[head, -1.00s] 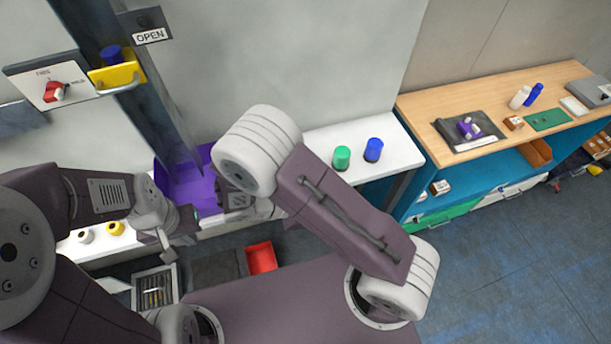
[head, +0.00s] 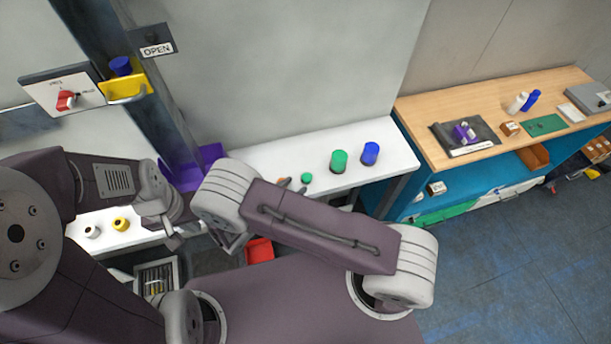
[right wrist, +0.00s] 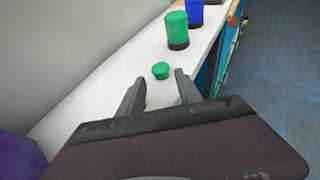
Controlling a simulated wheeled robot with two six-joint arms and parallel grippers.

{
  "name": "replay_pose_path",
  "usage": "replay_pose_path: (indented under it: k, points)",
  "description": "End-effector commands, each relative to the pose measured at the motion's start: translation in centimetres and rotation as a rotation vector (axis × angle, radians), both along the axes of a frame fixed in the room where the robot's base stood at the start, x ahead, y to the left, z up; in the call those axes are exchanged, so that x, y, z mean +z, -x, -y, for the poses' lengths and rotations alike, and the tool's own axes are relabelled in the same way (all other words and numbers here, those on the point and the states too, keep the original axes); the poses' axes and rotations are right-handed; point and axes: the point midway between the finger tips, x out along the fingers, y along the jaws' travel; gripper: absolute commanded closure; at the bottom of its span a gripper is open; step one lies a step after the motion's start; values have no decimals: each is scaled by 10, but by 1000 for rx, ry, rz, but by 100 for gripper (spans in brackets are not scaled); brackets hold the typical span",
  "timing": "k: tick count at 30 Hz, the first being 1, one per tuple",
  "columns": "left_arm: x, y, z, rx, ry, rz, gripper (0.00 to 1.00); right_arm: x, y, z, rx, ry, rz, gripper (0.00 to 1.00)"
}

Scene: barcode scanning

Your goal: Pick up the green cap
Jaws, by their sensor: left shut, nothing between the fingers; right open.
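The green cap (head: 306,178) is a small, low green disc lying on the white counter. It also shows in the right wrist view (right wrist: 160,70), just beyond the fingertips and roughly centred between them. My right gripper (right wrist: 158,86) is open and empty, with its fingers pointing toward the cap. In the head view only bits of this gripper (head: 292,185) show past my arm, just left of the cap. My left gripper (head: 174,241) is shut and empty, low at the left, well away from the cap.
A larger green cylinder (head: 339,161) and a blue one (head: 370,154) stand behind the cap on the white counter (head: 275,155). A purple bin (head: 205,158) is at the left. The wall runs along the counter's back. A wooden table (head: 425,115) stands right.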

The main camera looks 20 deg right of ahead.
Motion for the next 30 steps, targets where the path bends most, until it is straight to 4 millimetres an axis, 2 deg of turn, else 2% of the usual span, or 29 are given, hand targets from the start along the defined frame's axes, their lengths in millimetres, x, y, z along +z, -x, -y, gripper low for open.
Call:
replay_pose_path:
  k: [4, 9, 13, 20, 23, 24, 25, 30]
  points:
    - [3, 0, 0, 0, 0, 0, 100, -1, -2, 3, -2, 1, 0, 59]
    - [23, 0, 0, 0, 0, 0, 100, -11, -19, 24, -5, 3, -2, 59]
    - [25, 0, 0, 0, 0, 0, 100, -20, -29, 35, -3, 1, -1, 59]
    - [24, 0, 0, 0, 0, 0, 100, -23, -31, 36, -1, 0, 0, 59]
    - [24, 0, 0, 0, 0, 0, 100, -23, -31, 36, -1, 0, 0, 84]
    - [24, 0, 0, 0, 0, 0, 100, -23, -31, 36, -1, 0, 0, 95]
    - [24, 0, 0, 0, 0, 0, 100, -23, -31, 36, -1, 0, 0, 100]
    - [24, 0, 0, 0, 0, 0, 100, -23, -31, 36, -1, 0, 0, 100]
